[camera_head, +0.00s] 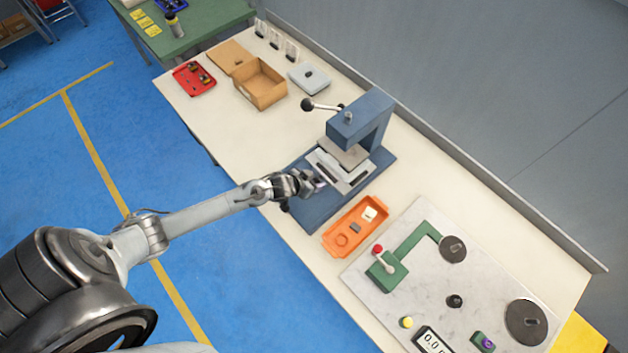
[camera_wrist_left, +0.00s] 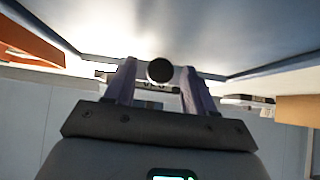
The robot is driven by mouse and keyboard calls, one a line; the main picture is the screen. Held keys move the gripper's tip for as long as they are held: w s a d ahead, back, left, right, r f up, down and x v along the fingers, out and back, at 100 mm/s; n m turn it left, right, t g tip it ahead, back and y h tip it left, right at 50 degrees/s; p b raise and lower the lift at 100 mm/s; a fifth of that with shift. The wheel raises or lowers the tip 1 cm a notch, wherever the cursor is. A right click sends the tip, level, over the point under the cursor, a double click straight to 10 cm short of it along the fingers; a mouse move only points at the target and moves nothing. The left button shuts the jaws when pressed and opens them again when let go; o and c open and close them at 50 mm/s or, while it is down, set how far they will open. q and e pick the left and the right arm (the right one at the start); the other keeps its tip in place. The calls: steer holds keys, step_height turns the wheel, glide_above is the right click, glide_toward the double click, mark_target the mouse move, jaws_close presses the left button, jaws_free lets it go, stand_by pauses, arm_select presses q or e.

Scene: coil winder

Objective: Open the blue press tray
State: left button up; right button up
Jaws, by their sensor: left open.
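The blue press (camera_head: 352,122) stands on the bench with its lever and black ball to the left. Its pale tray plate (camera_head: 348,182) lies over the blue base, below the press head. My left gripper (camera_head: 318,185) is at the near edge of the tray. In the left wrist view, my open left gripper (camera_wrist_left: 158,78) has one purple finger on each side of a round dark knob (camera_wrist_left: 159,70). I cannot tell whether the fingers touch the knob. In the head view the knob is hidden by the gripper. My right gripper is not in view.
An orange tray (camera_head: 332,244) with small parts sits close to the right of the press. A winder board (camera_head: 420,290) lies further right. A cardboard box (camera_head: 262,97), a red tray (camera_head: 180,84) and a grey scale (camera_head: 318,84) stand to the left.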

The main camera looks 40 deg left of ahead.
arm_select(q)
steer(key=shift+c, duration=0.3)
jaws_close()
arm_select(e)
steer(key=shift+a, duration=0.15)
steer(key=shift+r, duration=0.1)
